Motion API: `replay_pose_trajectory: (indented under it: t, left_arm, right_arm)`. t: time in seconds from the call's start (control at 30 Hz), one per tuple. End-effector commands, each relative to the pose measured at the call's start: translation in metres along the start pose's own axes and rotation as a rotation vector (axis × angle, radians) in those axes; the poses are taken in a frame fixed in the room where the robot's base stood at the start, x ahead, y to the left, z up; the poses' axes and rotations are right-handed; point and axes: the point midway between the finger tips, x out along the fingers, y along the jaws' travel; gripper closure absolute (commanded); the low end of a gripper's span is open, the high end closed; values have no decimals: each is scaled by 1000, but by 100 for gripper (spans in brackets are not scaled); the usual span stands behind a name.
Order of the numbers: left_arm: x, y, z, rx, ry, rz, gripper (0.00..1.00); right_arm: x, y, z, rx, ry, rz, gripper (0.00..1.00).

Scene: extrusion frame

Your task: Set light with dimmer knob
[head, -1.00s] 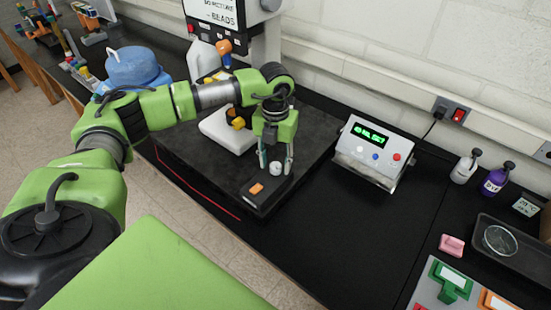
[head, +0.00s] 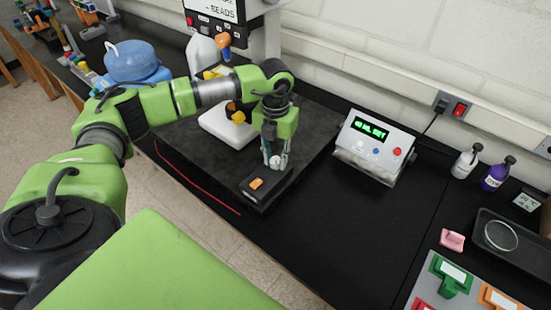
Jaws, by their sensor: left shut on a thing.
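The dimmer is a low black box (head: 257,192) at the front of a dark slab, with an orange switch (head: 256,183) on its top. A small pale knob (head: 275,162) stands at the box's far end. My left gripper (head: 275,160) points down over that end, its two fingers closed on the knob's sides. The fingers partly cover the knob. My right gripper is not in view.
A grey device with a green display (head: 373,145) stands right of the slab. A microscope-like stand (head: 247,35) and a blue container (head: 134,65) are behind the arm. Bottles (head: 496,174), a black tray (head: 508,243) and a pink block (head: 452,240) are at the right. Black bench between is clear.

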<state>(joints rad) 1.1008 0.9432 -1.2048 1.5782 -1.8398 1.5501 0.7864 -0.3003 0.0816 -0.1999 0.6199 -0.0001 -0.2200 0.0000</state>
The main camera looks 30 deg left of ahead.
Motion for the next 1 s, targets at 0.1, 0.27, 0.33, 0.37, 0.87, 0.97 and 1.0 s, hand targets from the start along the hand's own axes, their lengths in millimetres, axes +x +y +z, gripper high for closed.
replay_pose_trajectory:
  t: [0.1,0.27,0.33,0.37,0.87,0.97,1.0]
  left_arm:
    - [3,0,1,67,-3,-1,98]
    - [4,0,1,197,-4,-1,98]
    - [4,0,1,262,-4,0,98]
    - [4,0,1,291,-4,0,98]
    - [2,1,2,712,-6,1,98]
    - [1,1,1,769,-4,1,98]
    - [1,1,1,789,-4,1,98]
  right_arm:
    - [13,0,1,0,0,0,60]
    - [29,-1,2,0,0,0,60]
    - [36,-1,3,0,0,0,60]
    - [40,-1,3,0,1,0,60]
    - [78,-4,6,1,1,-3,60]
    - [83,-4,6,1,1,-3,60]
    - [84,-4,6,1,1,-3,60]
